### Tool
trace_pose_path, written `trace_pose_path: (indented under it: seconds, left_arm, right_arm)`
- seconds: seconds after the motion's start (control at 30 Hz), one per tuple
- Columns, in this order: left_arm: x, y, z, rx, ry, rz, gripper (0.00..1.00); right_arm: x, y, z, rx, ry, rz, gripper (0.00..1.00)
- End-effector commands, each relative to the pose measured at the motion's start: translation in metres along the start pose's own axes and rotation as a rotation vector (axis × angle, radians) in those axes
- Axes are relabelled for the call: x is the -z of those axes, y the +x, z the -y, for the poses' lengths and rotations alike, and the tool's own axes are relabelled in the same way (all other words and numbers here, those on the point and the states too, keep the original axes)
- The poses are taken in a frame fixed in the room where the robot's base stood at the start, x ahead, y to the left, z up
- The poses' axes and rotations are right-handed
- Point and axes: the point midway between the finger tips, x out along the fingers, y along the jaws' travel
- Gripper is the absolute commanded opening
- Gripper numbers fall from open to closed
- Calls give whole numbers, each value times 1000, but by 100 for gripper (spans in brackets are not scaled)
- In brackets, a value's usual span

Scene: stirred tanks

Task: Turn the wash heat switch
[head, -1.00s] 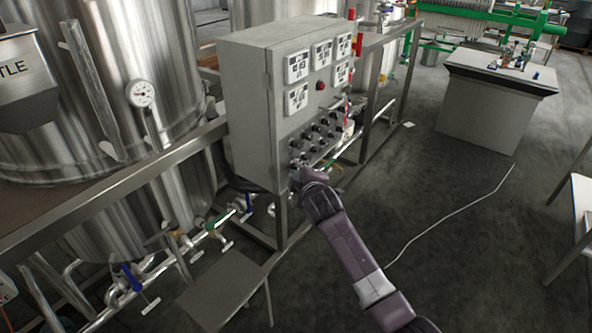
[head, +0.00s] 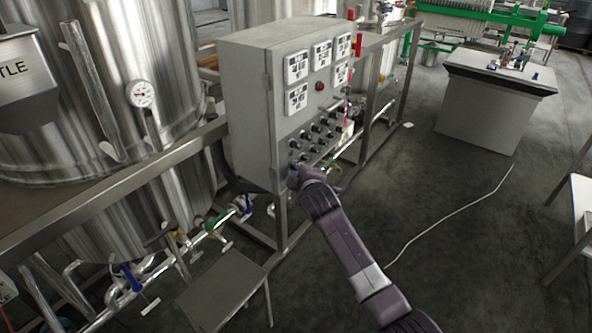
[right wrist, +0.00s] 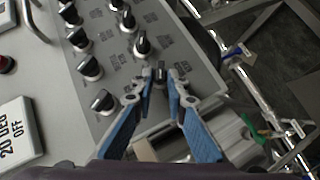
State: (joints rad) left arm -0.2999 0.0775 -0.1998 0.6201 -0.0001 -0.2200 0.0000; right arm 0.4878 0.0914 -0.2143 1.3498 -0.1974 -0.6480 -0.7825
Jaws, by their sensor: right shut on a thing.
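The grey control cabinet (head: 252,120) stands left of centre in the head view, with rows of black knob switches on its lower front panel. My right gripper (head: 295,171) is at the lower left end of these rows. In the right wrist view my right gripper (right wrist: 161,76) has its blue fingers closed around a small black switch knob (right wrist: 160,70) near the panel's edge. The fingertips hide the knob's sides. The label texts are too small to read, so I cannot tell the switch's name from them. My left gripper is not in view.
Several neighbouring knobs (right wrist: 91,67) sit close beside the held one. A steel frame (head: 283,222) and pipes with valves run below the cabinet. A steel tank (head: 95,90) stands at left. A grey bench (head: 485,105) is at right, with open floor between.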

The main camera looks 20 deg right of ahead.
Motion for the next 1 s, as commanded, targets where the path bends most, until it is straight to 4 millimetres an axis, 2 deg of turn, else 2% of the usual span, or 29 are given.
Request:
trace_pose_path:
  seconds: [0.37,0.7,0.83,1.0]
  left_arm:
    - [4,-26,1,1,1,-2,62]
    - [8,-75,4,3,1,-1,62]
    - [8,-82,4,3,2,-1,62]
    - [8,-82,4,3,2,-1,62]
  right_arm:
    - [1,-1,-7,57,56,2,0]
    - [0,-1,-16,218,218,4,0]
    - [-2,1,-16,290,294,3,0]
    - [-4,3,-15,374,377,2,0]
